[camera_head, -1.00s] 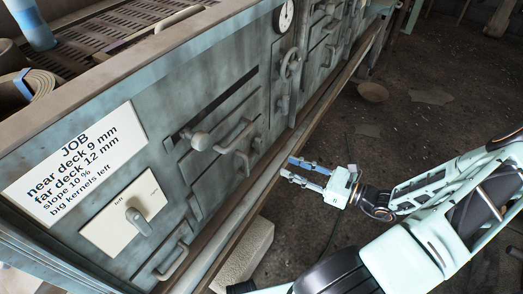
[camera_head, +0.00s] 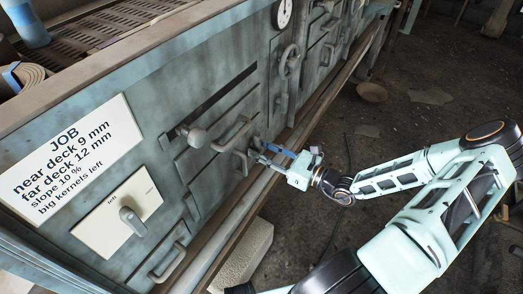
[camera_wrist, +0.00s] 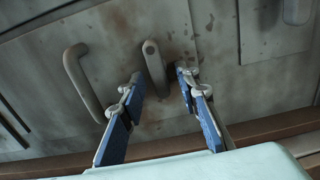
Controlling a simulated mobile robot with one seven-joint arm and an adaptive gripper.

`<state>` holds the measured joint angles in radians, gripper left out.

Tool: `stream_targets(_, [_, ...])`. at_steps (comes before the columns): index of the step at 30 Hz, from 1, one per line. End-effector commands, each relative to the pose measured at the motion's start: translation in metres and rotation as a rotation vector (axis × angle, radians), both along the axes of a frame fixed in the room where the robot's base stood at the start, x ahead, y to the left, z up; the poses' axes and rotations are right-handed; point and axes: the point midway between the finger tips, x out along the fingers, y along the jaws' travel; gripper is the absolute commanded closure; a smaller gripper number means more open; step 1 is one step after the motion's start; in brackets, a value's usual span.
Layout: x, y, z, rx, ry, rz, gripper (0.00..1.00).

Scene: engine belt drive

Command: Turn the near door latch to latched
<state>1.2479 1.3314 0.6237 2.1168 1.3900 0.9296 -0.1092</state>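The near door latch (camera_wrist: 152,64) is a grey lever on the machine's front. In the wrist view it hangs from a round pivot and points down, slightly to the right. It also shows in the head view (camera_head: 242,160), partly hidden by my gripper. My gripper (camera_wrist: 156,78) is open, with its two blue-backed fingers on either side of the latch's lower end. I cannot tell whether they touch it. In the head view my gripper (camera_head: 262,150) reaches the machine front from the right. The near door (camera_head: 205,165) has a bar handle (camera_wrist: 82,82) left of the latch.
A round-knobbed lever (camera_head: 195,136) sits left of the door handle. A white job card (camera_head: 70,160) and a switch plate (camera_head: 118,214) are further left. A ledge (camera_head: 240,222) runs along the machine's foot. The floor (camera_head: 400,125) to the right is mostly open.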

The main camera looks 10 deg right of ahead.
Motion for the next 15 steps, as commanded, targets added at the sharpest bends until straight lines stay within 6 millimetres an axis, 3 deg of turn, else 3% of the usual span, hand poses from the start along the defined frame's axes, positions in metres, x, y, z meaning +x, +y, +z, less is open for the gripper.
stream_targets(7, [0.0006,0.0003,0.0000,0.000,0.000,0.000,0.70])
stream_targets(15, [0.0003,0.0001,-0.0002,0.000,0.000,0.000,1.00])
